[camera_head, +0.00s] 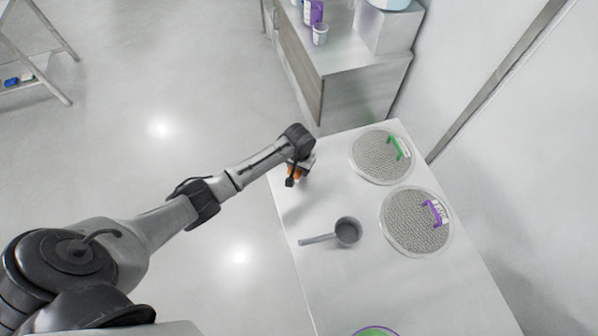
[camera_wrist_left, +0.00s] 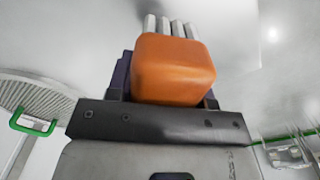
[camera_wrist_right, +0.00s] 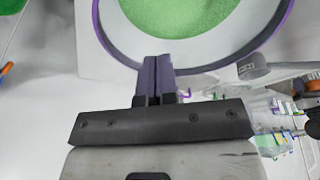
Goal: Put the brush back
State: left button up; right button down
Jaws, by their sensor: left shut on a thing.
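The brush (camera_wrist_left: 174,70), an orange block with pale bristle tufts, is between the fingers of my left gripper (camera_wrist_left: 165,88) in the left wrist view. In the head view my left gripper (camera_head: 296,174) is shut on it over the far left part of the white table (camera_head: 325,285); some orange (camera_head: 294,172) shows there. Whether the brush touches the table is unclear. My right gripper (camera_wrist_right: 155,75) shows only in the right wrist view, fingers together and empty, near a purple-rimmed round vessel (camera_wrist_right: 103,30) holding green material.
Two round mesh discs stand on the right of the table, one with a green handle (camera_head: 398,147), one with a purple handle (camera_head: 434,212). A grey scoop (camera_head: 348,231) lies mid-table. A cabinet (camera_head: 360,95) stands beyond. The table's left middle is clear.

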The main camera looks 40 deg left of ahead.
pick_arm(q)
jog(key=shift+f, duration=2)
jog(key=shift+b, duration=0.3)
jog(key=shift+f, duration=0.2)
jog(key=o, duration=0.9)
jog(key=shift+r, duration=0.1)
